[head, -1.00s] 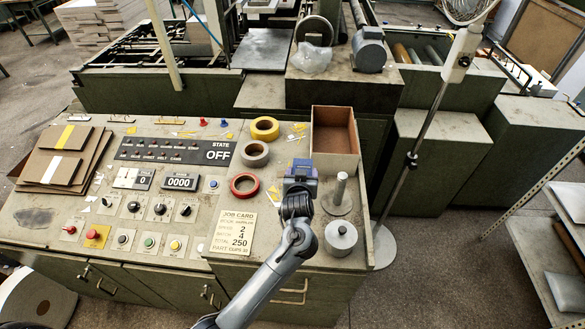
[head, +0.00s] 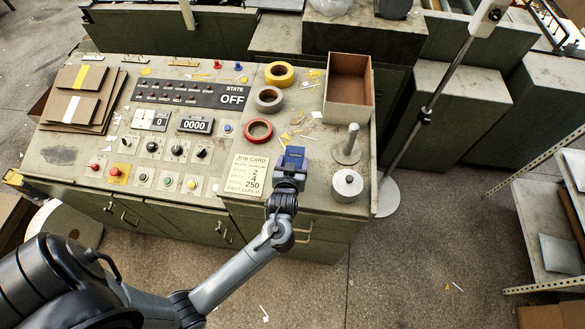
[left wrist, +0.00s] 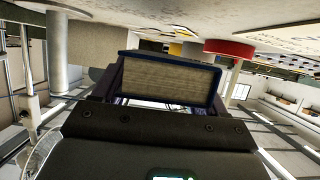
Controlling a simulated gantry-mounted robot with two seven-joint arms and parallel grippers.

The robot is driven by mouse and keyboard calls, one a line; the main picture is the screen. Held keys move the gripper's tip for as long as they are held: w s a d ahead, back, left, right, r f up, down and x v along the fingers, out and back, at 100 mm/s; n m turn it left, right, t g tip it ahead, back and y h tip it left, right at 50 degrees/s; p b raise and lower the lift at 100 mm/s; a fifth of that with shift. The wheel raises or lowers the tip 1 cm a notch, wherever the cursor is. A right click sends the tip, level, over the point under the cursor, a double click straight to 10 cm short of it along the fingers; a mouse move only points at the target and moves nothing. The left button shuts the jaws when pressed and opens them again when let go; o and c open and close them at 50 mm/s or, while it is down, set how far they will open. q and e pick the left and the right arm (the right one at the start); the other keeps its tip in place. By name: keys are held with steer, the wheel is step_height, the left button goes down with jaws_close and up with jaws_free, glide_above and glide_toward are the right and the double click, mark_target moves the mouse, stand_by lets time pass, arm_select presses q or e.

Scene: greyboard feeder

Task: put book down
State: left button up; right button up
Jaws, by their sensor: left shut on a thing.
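A small book with a blue cover (head: 293,157) is in my left gripper (head: 289,172), over the front right part of the control desk (head: 225,150). My left gripper is shut on it. In the left wrist view, which is upside down, the book (left wrist: 168,80) shows its pale page edges between dark blue covers, close to the desk surface along the top. I cannot tell whether it touches the desk. The job card (head: 246,174) lies just left of the gripper. My right gripper is not in view.
A red tape roll (head: 258,131) lies behind and left of the book, with grey (head: 268,98) and yellow (head: 279,74) rolls farther back. An open box (head: 347,92) stands at the back right.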

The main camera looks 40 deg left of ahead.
arm_select(q)
steer(key=shift+f, duration=2.05)
steer(key=shift+f, duration=0.1)
steer(key=o, duration=1.1)
steer(key=shift+o, duration=0.2)
